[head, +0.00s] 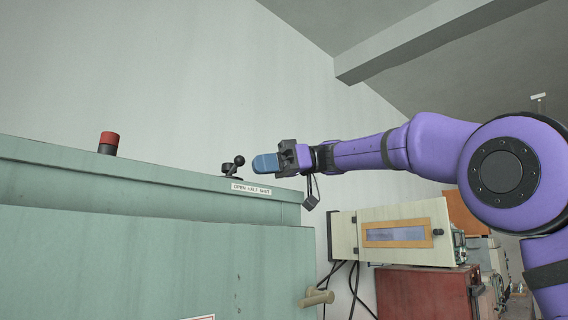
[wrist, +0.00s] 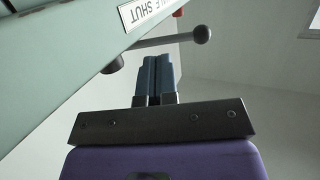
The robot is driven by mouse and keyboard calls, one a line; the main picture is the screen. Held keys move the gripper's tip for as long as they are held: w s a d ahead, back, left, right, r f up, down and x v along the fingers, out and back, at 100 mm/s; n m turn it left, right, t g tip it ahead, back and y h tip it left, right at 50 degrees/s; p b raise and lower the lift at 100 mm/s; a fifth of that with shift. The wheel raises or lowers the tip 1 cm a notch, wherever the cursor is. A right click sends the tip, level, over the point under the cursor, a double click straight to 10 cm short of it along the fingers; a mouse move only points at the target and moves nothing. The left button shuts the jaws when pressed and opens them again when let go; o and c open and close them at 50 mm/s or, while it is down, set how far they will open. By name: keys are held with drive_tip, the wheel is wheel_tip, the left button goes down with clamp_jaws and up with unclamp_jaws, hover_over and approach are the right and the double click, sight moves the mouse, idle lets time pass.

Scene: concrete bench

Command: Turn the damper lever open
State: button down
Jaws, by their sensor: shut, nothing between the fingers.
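The damper lever (head: 238,161) is a dark arm with a round ball knob, on a dark hub on top of the green cabinet (head: 150,250). In the wrist view the lever (wrist: 160,41) runs from its hub at left to the ball at right. My gripper (head: 256,163) is shut and empty, just right of the ball in the head view. In the wrist view its blue fingers (wrist: 157,62) point toward the lever's rod. I cannot tell whether they touch it. A label (head: 251,189) reading open, half, shut sits below the lever.
A red-topped black cylinder (head: 108,143) stands on the cabinet, left of the lever. A tan handle (head: 317,298) sticks out at the cabinet's lower right. A cream instrument box (head: 392,232) rests on a red box (head: 425,292). The space above the lever is clear.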

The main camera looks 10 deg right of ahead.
sight(236, 163)
drive_tip(key=shift+x, duration=1.55)
drive_tip(key=shift+s+a+m+t, duration=0.35)
drive_tip(key=shift+a+m+t, duration=0.2)
drive_tip(key=shift+m+t, duration=0.5)
drive_tip(key=shift+s+a+m+t, duration=0.1)
drive_tip(key=shift+a+m+t, duration=0.3)
drive_tip(key=shift+t, duration=0.45)
drive_tip(key=shift+s+a+t, duration=0.1)
drive_tip(key=shift+a+t, duration=0.2)
drive_tip(key=shift+a, duration=0.2)
drive_tip(key=shift+d, duration=0.1)
